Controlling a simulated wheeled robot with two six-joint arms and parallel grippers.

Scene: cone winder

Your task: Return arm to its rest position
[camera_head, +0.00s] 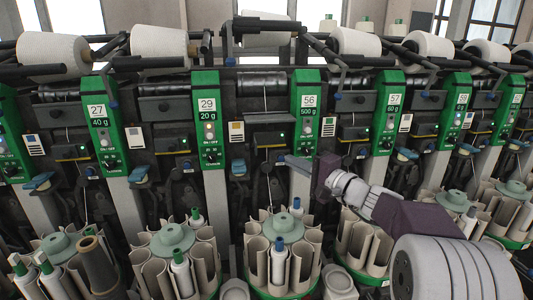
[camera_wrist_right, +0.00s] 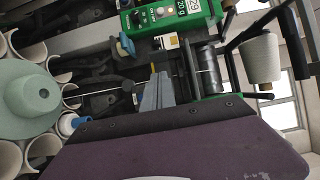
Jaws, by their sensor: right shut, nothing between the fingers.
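My right gripper (camera_head: 292,161) reaches in from the lower right, its fingers pointing left in front of the winder unit labelled 56. Its fingers are shut and empty. They also show in the right wrist view (camera_wrist_right: 156,92), together, above the dark purple wrist housing. In the head view the fingers hang above the bobbin magazine (camera_head: 253,262) of that unit, just below its green control panel (camera_head: 306,103). No contact with the machine is clear. My left gripper is not in view.
Several yarn cones (camera_head: 158,41) lie along the top of the machine. Neighbouring bobbin magazines (camera_head: 137,270) stand below, some holding bobbins with green or blue tips. In the right wrist view a pale green magazine hub (camera_wrist_right: 28,98) is at the left and a white cone (camera_wrist_right: 260,58) at the right.

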